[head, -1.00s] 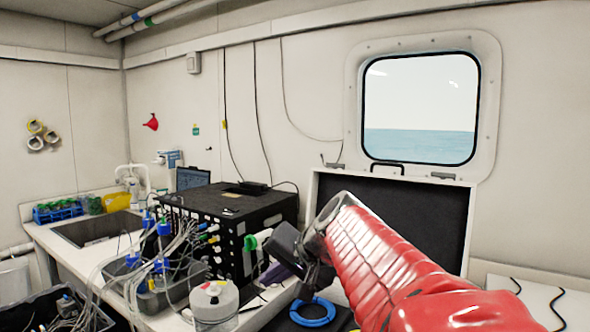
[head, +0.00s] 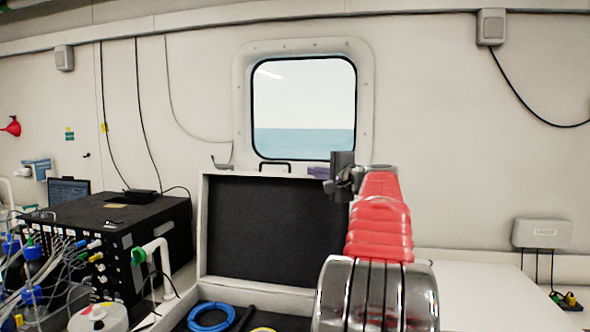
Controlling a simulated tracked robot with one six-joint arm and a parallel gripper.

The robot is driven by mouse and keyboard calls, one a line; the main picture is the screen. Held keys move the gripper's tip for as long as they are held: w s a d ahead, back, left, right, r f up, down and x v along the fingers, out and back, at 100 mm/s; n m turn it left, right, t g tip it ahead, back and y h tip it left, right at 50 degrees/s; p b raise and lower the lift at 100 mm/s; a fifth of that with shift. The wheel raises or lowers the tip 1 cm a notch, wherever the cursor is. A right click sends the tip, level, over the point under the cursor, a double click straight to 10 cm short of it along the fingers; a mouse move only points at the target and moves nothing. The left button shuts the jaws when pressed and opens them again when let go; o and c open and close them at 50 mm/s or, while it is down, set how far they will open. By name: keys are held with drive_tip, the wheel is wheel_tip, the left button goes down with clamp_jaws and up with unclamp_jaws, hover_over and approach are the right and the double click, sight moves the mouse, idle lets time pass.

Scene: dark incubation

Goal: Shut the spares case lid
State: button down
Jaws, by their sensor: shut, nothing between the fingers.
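The spares case lid (head: 262,228) stands open and roughly upright below the window, its dark lined inside facing me and its pale rim around it. A black handle sits at the middle of its top edge. The case body below it is cut off by the bottom of the picture; a blue coil (head: 210,318) shows in it. My gripper (head: 318,172) is shut and empty at the right part of the lid's top edge. I cannot tell whether it touches the lid or is in front of or behind it. My arm hides the lid's right side.
A black instrument box (head: 130,230) with tubes and cables stands left of the case, and a pale curved pipe (head: 158,252) rises between them. A pale worktop (head: 480,290) on the right looks clear. The wall with the window (head: 304,108) is behind the lid.

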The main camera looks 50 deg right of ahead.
drive_tip(key=shift+s+d+r, duration=0.1)
drive_tip(key=shift+s+d, duration=0.1)
drive_tip(key=shift+x, duration=5.05)
drive_tip(key=shift+a, duration=0.25)
drive_tip(key=shift+s+d, duration=0.2)
